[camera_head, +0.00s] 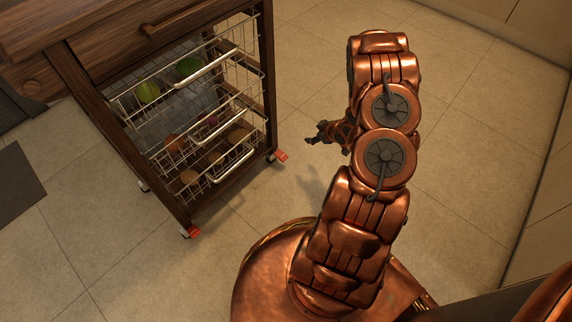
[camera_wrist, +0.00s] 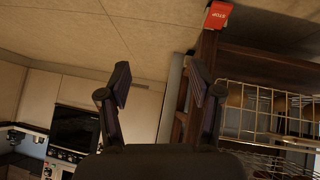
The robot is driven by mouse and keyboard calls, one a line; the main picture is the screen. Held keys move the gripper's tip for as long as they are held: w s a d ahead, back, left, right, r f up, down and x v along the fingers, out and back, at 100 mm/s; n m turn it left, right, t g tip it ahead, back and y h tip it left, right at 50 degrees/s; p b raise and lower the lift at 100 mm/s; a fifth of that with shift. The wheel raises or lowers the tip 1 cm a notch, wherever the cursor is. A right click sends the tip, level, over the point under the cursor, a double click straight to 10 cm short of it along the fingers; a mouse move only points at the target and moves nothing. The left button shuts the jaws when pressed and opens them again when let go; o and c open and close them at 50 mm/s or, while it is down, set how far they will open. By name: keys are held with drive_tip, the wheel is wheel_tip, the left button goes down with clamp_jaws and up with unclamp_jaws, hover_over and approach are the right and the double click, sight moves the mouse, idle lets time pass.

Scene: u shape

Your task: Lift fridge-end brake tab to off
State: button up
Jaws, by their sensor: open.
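A wooden trolley (camera_head: 180,208) stands on casters at the left of the head view. One red brake tab (camera_head: 280,156) sits at its right front caster and another red tab (camera_head: 191,232) at its near left caster. I cannot tell which end is the fridge end. My gripper (camera_head: 313,139) is to the right of the right tab, apart from it. In the wrist view my gripper (camera_wrist: 160,82) is open and empty. A red tab marked STOP (camera_wrist: 218,15) shows at the top, beyond and right of the fingers, at the end of a trolley post.
Wire baskets (camera_head: 222,160) with fruit and other food fill the trolley's open side; they show in the wrist view too (camera_wrist: 265,110). Pale cabinets (camera_head: 545,190) stand at the right. Tiled floor (camera_head: 330,75) is clear between. An oven-like dark panel (camera_wrist: 75,128) is in the wrist view.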

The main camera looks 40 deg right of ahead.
sight(282, 156)
drive_tip(key=a+f+t+y+b, duration=0.35)
drive_tip(key=a+f+b, duration=0.3)
drive_tip(key=f, duration=0.55)
drive_tip(key=shift+m+t+h, duration=0.25)
drive_tip(key=shift+m+t, duration=0.25)
drive_tip(key=shift+t, duration=0.05)
drive_tip(key=shift+s+a+b+x, duration=0.1)
drive_tip(key=shift+a+b+x, duration=0.3)
drive_tip(key=shift+x, duration=0.85)
drive_tip(key=shift+s+a+b+x, duration=0.1)
drive_tip(key=shift+b+x, duration=0.6)
drive_tip(key=shift+x, duration=0.6)
drive_tip(key=shift+s+a+b+x, duration=0.15)
drive_tip(key=shift+b+x, duration=0.4)
drive_tip(key=shift+x, duration=0.7)
drive_tip(key=shift+w+f, duration=0.1)
drive_tip(key=shift+f, duration=0.05)
drive_tip(key=c, duration=1.1)
